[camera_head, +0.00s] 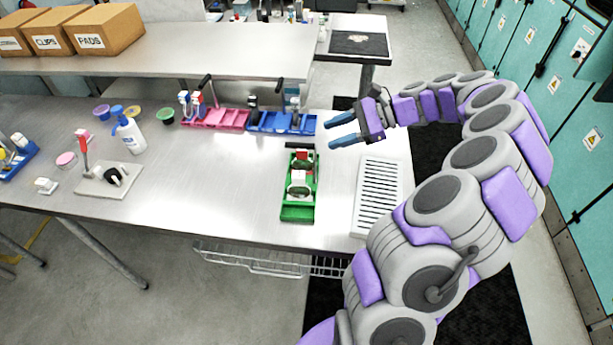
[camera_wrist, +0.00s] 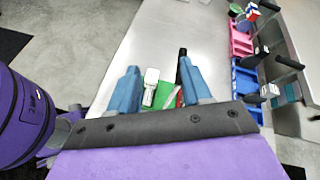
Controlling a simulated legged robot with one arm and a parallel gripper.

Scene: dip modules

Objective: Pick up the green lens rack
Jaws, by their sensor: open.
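The green lens rack (camera_head: 296,212) stands on the metal table right of centre in the head view. It holds white and red items and has a black upright handle at its far end. My gripper (camera_head: 337,130) is open and empty, above the table to the upper right of the rack. In the wrist view the rack (camera_wrist: 165,89) shows between the two blue fingers of my gripper (camera_wrist: 157,75), farther off and partly hidden by the gripper body. The black handle (camera_wrist: 182,68) appears beside the right finger. I see no contact with the rack.
A white slotted tray (camera_head: 378,195) lies right of the rack. A blue rack (camera_head: 283,122) and a pink rack (camera_head: 215,119) stand behind it. A white bottle (camera_head: 129,135) and small coloured cups are to the left. Cardboard boxes (camera_head: 104,28) sit on the raised shelf.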

